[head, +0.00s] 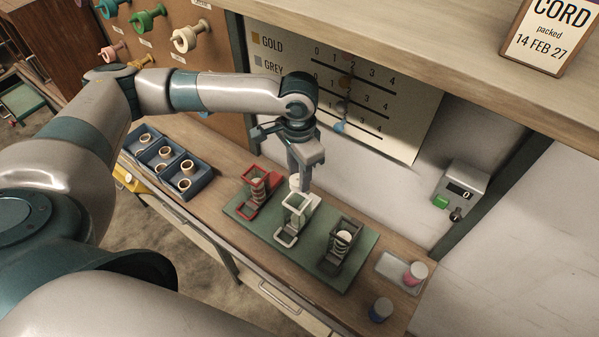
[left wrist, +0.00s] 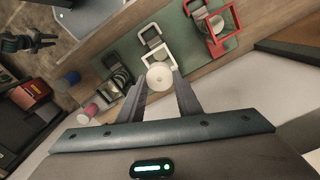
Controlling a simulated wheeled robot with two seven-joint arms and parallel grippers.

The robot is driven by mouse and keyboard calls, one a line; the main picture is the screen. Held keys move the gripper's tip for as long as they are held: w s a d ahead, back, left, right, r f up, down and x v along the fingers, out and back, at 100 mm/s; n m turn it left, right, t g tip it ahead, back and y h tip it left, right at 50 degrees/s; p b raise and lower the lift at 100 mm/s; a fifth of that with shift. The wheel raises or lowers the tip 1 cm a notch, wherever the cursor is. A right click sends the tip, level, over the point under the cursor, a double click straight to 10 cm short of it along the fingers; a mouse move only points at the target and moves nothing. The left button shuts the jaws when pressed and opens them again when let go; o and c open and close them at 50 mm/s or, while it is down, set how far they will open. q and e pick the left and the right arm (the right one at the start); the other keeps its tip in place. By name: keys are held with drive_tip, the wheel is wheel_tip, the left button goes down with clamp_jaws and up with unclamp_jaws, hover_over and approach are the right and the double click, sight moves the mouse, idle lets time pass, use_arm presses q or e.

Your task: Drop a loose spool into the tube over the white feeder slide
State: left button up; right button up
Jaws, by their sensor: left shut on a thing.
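My left gripper (head: 299,186) is shut on a white spool (left wrist: 160,76), which sits between its two fingertips in the left wrist view. The spool is at the top of the white feeder (head: 295,213), whose square tube frame (left wrist: 157,55) shows just beyond it. I cannot tell whether the spool is inside the tube mouth or just above it. The red feeder (head: 254,195) stands to the left and holds pale spools. The dark grey feeder (head: 340,250) stands to the right with several spools stacked in it. A dark gripper, seemingly my right one (left wrist: 30,42), shows small in the left wrist view.
The feeders stand on a green mat (head: 270,240). A blue compartment tray (head: 186,194) with several spools lies left. A small white tray (head: 390,266) with a pink-and-white spool (head: 415,273) and a blue spool (head: 381,309) are at the right. A shelf (head: 400,60) overhangs the back.

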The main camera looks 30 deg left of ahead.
use_arm(q)
drive_tip(key=shift+f, duration=0.25)
drive_tip(key=shift+f, duration=0.15)
drive_tip(key=shift+f+b, duration=0.9)
drive_tip(key=shift+f, duration=0.1)
wheel_tip(320, 180, down, 2)
drive_tip(key=b, duration=0.3)
drive_tip(key=shift+f, duration=0.85)
drive_tip(key=shift+p, duration=0.4)
drive_tip(key=shift+p, duration=0.45)
